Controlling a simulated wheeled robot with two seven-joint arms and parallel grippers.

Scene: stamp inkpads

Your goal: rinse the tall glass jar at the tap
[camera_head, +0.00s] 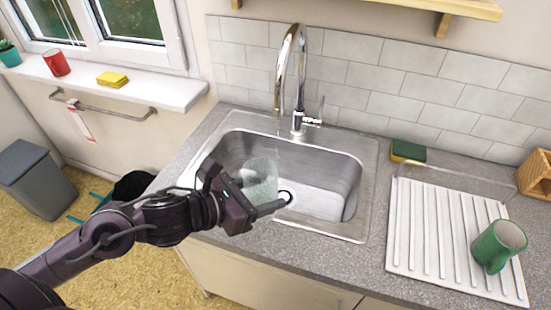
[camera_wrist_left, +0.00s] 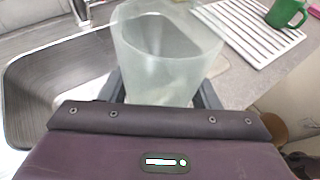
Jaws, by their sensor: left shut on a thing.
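The tall glass jar (camera_head: 262,178) is clear, faintly greenish and open at the top. My left gripper (camera_head: 262,200) is shut on it and holds it over the left part of the steel sink (camera_head: 330,185). In the left wrist view the jar (camera_wrist_left: 165,60) stands between the two fingers, its mouth facing away from the wrist. The tap (camera_head: 290,70) arches over the sink from the back, its spout above and slightly right of the jar. A faint thin line below the spout may be water; I cannot tell. My right gripper is not in view.
A white ribbed draining board (camera_head: 420,240) with a green mug (camera_head: 497,245) lies to the right of the sink. A green and yellow sponge (camera_head: 408,151) sits behind it. The window sill (camera_head: 150,90) is at the left. The right half of the sink is free.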

